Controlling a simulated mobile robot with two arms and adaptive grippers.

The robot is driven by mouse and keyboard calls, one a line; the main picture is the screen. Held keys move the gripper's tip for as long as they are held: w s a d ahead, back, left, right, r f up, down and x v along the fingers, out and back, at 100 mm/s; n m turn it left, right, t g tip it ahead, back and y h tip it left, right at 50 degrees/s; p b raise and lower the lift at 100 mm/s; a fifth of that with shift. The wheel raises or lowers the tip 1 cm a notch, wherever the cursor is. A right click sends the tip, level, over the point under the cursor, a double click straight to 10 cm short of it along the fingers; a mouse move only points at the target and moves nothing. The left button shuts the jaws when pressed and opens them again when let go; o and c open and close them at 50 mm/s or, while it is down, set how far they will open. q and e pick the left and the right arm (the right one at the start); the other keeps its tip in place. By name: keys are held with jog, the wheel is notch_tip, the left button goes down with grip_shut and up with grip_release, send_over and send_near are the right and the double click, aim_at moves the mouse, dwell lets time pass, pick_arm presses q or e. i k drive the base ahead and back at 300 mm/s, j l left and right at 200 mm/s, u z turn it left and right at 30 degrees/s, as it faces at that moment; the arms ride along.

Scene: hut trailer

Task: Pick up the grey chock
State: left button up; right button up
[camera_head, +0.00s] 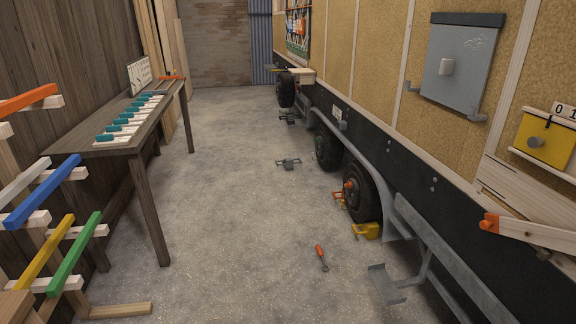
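A small dark grey object with short side arms (289,163) lies alone on the concrete floor, left of the trailer's wheels; it may be the grey chock, but it is too small to be sure. Another small grey object (288,118) lies farther back, near the far wheel. A yellow chock (366,232) sits on the floor at the front of the nearest wheel (361,190). An orange chock-like piece (338,201) shows on that wheel's other side. Neither of my grippers is in view.
An orange-handled tool (321,257) lies on the floor ahead. A grey step (384,284) juts from the trailer at the right. A wooden table (128,148) and a rack of coloured bars (82,252) stand left. The floor between is mostly clear.

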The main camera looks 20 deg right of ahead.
aim_at(288, 163)
jog(key=i+l+z, duration=0.3)
jog(key=i, duration=0.55)
jog(key=i+z, duration=0.35)
jog(key=i, duration=4.5)
